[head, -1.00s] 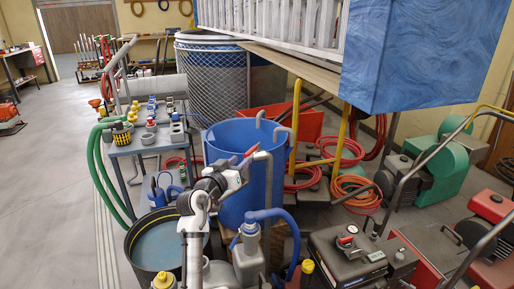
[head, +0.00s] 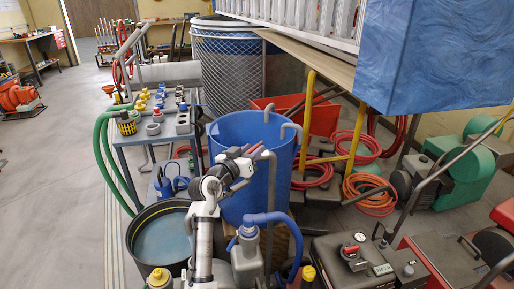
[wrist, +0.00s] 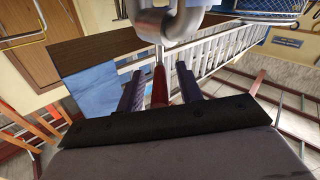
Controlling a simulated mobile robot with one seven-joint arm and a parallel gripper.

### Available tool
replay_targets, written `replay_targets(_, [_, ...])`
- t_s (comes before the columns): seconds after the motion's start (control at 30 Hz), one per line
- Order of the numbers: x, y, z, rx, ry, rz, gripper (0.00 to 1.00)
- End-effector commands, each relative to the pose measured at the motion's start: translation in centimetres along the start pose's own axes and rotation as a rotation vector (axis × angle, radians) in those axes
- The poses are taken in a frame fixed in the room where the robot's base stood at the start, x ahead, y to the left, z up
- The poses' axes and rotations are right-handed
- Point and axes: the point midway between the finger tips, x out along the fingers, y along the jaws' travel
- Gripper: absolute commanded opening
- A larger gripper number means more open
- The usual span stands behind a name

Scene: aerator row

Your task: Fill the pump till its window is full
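My gripper (head: 248,158) is over the near rim of the blue barrel (head: 228,188). In the wrist view my gripper (wrist: 160,88) has two dark purple fingers standing apart. A slim red piece (wrist: 160,88) lies between them, with a gap on each side. Above it is a thick grey curved pipe (wrist: 172,22); whether they touch is unclear. A grey pump-like body (head: 247,262) with a blue hose (head: 270,217) stands below the barrel. A black unit with a red cap (head: 352,250) stands to its right. I cannot tell which is the task's pump, and no window is readable.
A black tub (head: 134,250) of bluish liquid stands at the left. Behind it is a cart (head: 130,140) with bottles and a green hose (head: 105,165). Orange hoses (head: 372,195) and yellow posts (head: 360,130) crowd the right.

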Motion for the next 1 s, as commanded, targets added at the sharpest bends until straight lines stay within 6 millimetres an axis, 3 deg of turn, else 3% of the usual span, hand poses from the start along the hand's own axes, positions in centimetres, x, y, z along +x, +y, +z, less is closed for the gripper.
replay_targets(0.37, [-0.05,-0.06,0.01,0.000,0.000,0.000,0.36])
replay_targets(0.67, [-0.05,-0.05,0.00,0.000,0.000,0.000,0.00])
replay_targets(1.0, [-0.04,-0.02,-0.03,0.001,0.000,-0.002,0.00])
